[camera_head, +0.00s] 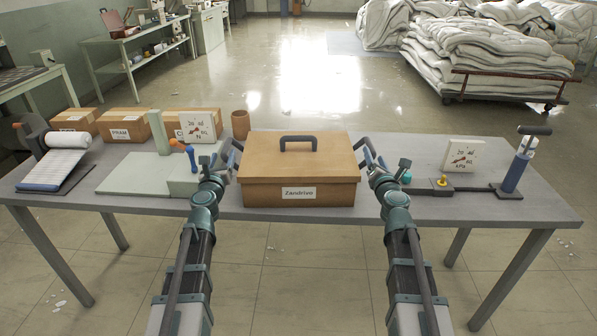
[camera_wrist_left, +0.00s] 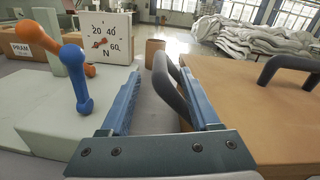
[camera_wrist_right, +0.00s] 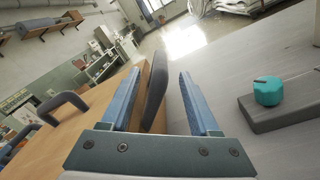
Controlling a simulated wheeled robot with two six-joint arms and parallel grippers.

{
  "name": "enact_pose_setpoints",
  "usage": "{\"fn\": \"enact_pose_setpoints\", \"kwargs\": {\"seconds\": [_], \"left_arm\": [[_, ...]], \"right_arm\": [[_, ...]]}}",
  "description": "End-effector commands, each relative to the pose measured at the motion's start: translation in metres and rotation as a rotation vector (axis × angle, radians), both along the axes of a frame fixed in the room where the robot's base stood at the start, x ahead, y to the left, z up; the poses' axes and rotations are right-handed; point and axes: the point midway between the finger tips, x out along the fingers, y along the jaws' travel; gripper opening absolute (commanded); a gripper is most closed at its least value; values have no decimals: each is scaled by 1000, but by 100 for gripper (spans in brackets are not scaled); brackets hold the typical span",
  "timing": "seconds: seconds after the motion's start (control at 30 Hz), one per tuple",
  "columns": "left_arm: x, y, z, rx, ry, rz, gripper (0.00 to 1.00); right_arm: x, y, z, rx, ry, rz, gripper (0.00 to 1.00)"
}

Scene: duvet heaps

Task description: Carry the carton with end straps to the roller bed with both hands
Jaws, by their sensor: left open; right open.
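The carton (camera_head: 300,188) is a brown lidded box with a dark handle on top and a "Zandrivo" label, standing on the grey table. My open left gripper (camera_head: 230,158) is at its left end. In the left wrist view, the dark left end strap (camera_wrist_left: 176,84) stands between the spread fingers (camera_wrist_left: 160,105). My open right gripper (camera_head: 374,162) is at the right end. In the right wrist view, the right end strap (camera_wrist_right: 156,88) stands between the spread fingers (camera_wrist_right: 158,105). A bench with a dark ribbed top (camera_head: 22,78) at the left edge may be the roller bed.
Left of the carton are a dial scale (camera_head: 196,128) on a pale base, a brown cup (camera_head: 240,124) and smaller cartons (camera_head: 122,124). Another dial (camera_head: 463,155) and a blue hand pump (camera_head: 516,170) stand right. A duvet cart (camera_head: 510,82) is behind; open floor lies beyond the table.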

Motion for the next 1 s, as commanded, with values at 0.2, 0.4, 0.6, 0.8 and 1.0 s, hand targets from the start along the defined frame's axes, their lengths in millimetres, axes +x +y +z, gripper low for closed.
{"fn": "enact_pose_setpoints", "kwargs": {"seconds": [0.2,0.4,0.6,0.8,1.0], "left_arm": [[46,1,0,0,0,1,63],[64,1,0,0,0,1,63],[65,1,0,0,0,1,63],[65,1,0,0,0,0,46],[65,1,0,0,0,1,10]], "right_arm": [[46,0,0,0,1,-1,62],[65,0,0,0,0,-1,62],[65,1,0,0,0,-1,62],[65,1,0,0,0,-1,46],[65,1,0,0,0,-1,10]]}}
